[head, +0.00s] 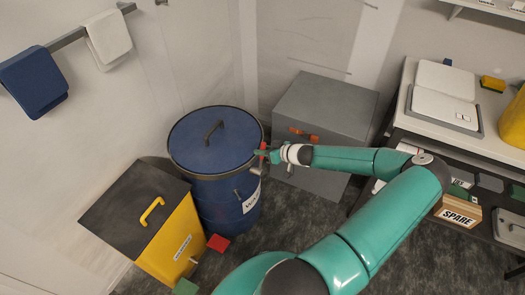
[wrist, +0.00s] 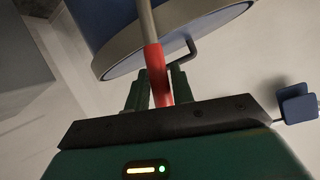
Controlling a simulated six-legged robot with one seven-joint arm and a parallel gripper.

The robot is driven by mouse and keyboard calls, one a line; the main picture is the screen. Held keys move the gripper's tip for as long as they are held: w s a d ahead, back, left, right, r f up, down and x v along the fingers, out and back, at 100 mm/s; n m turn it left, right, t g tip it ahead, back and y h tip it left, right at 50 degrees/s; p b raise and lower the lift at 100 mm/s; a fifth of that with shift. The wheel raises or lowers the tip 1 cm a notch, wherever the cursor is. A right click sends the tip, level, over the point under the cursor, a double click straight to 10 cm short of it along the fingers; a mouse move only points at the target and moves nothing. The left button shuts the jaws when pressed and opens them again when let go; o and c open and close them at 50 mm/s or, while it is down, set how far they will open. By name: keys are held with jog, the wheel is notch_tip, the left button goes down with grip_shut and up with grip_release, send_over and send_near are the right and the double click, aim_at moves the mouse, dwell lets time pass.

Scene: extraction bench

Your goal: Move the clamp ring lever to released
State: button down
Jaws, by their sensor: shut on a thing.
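A blue drum (head: 226,205) stands in the middle of the head view, with a blue lid, a black handle on top and a dark clamp ring (head: 183,171) around the rim. The clamp ring lever has a grey shaft and a red grip (head: 263,147) at the drum's right side. In the wrist view the red grip (wrist: 155,75) lies between the two green fingers of my gripper (wrist: 158,92), which is shut on it. The gripper also shows beside the rim in the head view (head: 267,156). The lever's pivot is not clear to see.
A yellow bin (head: 170,245) with a dark lid stands left of the drum, and a grey cabinet (head: 325,105) behind it to the right. A red block (head: 218,243) and a green block (head: 185,287) lie on the floor. A bench (head: 400,115) stands at the right.

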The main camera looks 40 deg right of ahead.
jog(key=shift+a, duration=0.15)
jog(key=c, duration=1.2)
grip_release()
jog(key=v, duration=1.4)
jog(key=shift+w, duration=0.1)
